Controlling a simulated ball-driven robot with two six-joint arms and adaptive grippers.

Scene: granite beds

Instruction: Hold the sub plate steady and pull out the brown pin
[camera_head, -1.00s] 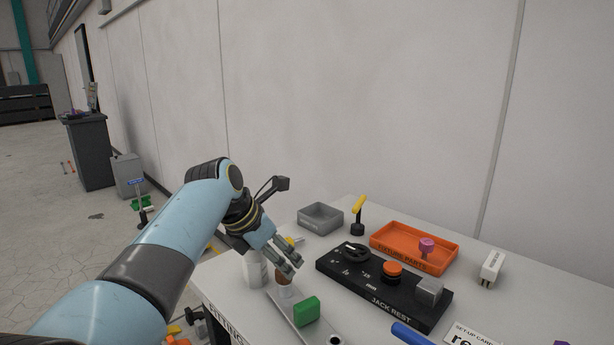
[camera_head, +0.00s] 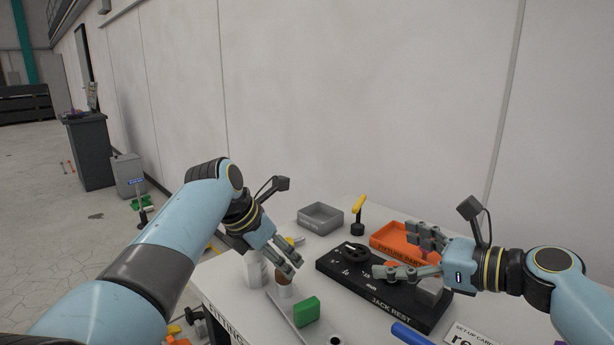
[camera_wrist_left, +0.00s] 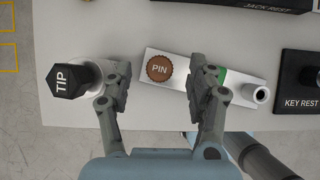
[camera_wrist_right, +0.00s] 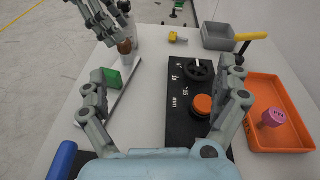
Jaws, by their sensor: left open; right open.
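The sub plate (camera_head: 281,301) is a narrow pale metal strip on the table, also seen in the left wrist view (camera_wrist_left: 183,70). The round brown pin (camera_head: 284,281) stands at its far end and reads PIN in the left wrist view (camera_wrist_left: 159,68). A green block (camera_head: 306,311) sits midway along the plate. My left gripper (camera_head: 293,268) is open above the pin end, with the pin showing between its fingers in its wrist view; no contact is visible. My right gripper (camera_head: 397,252) is open and empty above the black JACK REST panel, right of the plate.
A white bottle with a black TIP cap (camera_wrist_left: 72,80) stands close to my left finger. The black panel (camera_wrist_right: 180,125) has a dial and an orange button (camera_wrist_right: 202,104). An orange tray (camera_wrist_right: 270,90), grey bin (camera_head: 320,218) and blue handle (camera_wrist_right: 62,160) are nearby.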

